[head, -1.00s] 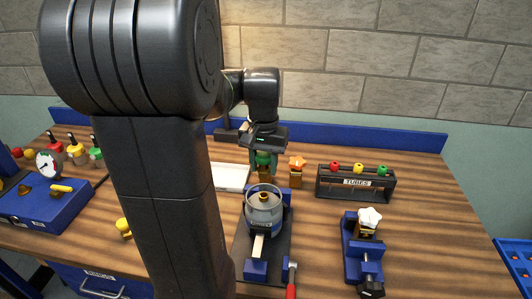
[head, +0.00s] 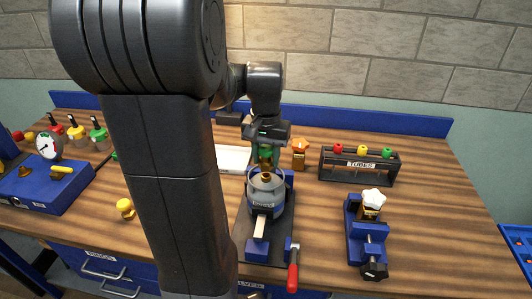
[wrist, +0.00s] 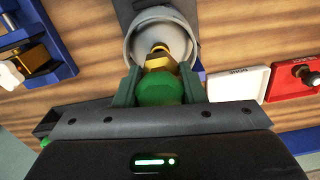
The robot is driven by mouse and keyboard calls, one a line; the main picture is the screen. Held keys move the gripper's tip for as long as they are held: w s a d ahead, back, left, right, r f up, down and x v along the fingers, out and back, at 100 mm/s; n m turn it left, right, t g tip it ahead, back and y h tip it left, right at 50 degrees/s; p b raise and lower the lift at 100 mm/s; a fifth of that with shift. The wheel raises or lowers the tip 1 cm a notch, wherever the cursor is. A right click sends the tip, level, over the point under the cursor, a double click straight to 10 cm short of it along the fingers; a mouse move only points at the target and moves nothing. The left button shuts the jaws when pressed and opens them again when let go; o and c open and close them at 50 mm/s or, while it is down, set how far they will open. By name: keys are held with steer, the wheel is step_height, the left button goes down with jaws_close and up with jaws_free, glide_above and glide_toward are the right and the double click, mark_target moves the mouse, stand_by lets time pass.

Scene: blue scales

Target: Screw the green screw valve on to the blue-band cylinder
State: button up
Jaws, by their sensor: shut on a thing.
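The green screw valve (wrist: 160,86) has a green knob and a brass body. My gripper (head: 265,154) is shut on its knob, with one finger on each side in the wrist view (wrist: 158,88). The grey blue-band cylinder (head: 264,203) stands upright in a blue clamp, with a round collar around its top. The collar also shows in the wrist view (wrist: 133,30). The valve hangs just above and behind the cylinder's brass neck (head: 266,177). The wrist view shows brass parts close together inside the collar; whether they touch, I cannot tell.
A second blue vise (head: 357,240) holds a white-topped brass piece at the right. A red-handled lever (head: 293,270) sticks out in front of the cylinder's clamp. A gauge box (head: 45,185) stands far left.

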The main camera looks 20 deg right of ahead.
mark_target(266, 167)
steer(key=shift+f, duration=0.75)
steer(key=shift+f+b, duration=0.9)
steer(key=shift+f, duration=0.5)
stand_by(1.4)
steer(key=o, duration=1.2)
step_height(266, 167, up, 14)
steer(key=shift+f, duration=0.1)
stand_by(0.4)
step_height(266, 167, down, 14)
steer(key=shift+r, duration=0.35)
